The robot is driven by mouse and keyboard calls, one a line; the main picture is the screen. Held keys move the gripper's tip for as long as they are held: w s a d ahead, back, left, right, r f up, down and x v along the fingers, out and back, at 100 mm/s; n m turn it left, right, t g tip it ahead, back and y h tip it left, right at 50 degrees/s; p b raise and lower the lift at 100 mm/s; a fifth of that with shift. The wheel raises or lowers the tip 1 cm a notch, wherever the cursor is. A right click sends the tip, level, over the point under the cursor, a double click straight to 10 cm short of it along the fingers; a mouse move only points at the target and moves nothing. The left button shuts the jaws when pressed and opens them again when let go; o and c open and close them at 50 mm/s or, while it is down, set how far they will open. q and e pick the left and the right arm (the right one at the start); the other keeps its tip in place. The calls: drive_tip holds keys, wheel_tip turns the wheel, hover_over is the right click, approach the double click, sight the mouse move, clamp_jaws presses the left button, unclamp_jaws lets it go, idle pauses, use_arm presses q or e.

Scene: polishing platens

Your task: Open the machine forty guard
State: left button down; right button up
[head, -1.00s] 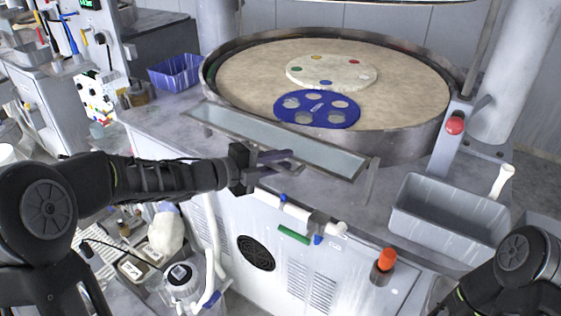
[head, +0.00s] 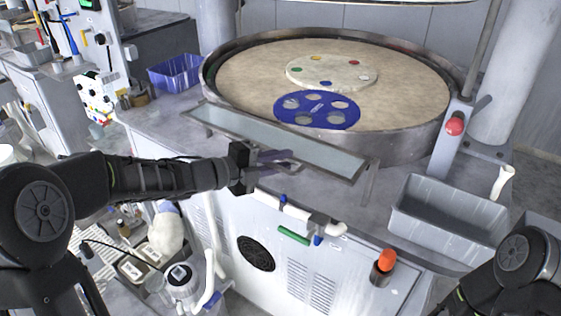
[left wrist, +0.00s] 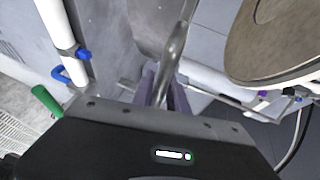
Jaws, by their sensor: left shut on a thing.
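The guard (head: 270,138) is a long clear panel in a thin metal frame. It lies slanted along the front of the big round polishing platen (head: 400,90), below its rim. My left gripper (head: 285,160) is at the guard's front edge, near its middle, with its purple fingers shut on the guard's metal handle. In the left wrist view the handle (left wrist: 174,50) runs as a shiny bar between the fingers. The fingers partly hide the handle in the head view. My right gripper is outside the frames; only part of that arm shows at lower right.
A blue perforated disc (head: 318,120) and a pale disc (head: 325,72) lie on the platen. A grey bin (head: 447,232) stands at right, below a red button (head: 455,126). White pipes (head: 300,212) and an orange-capped bottle (head: 386,262) are at the machine's front. A blue bin (head: 175,72) stands at left.

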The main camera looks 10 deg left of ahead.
use_arm(q)
drive_tip(key=shift+r, duration=0.95)
drive_tip(key=shift+w+r+p, duration=0.2)
drive_tip(key=shift+r+p, duration=0.25)
drive_tip(key=shift+r, duration=0.15)
drive_tip(key=c, duration=1.5)
unclamp_jaws()
drive_tip(key=shift+o, duration=0.2)
drive_tip(key=b+v, duration=0.1)
drive_tip(key=v, duration=0.6)
drive_tip(key=shift+s+a, duration=0.25)
drive_tip(key=shift+s, duration=0.05)
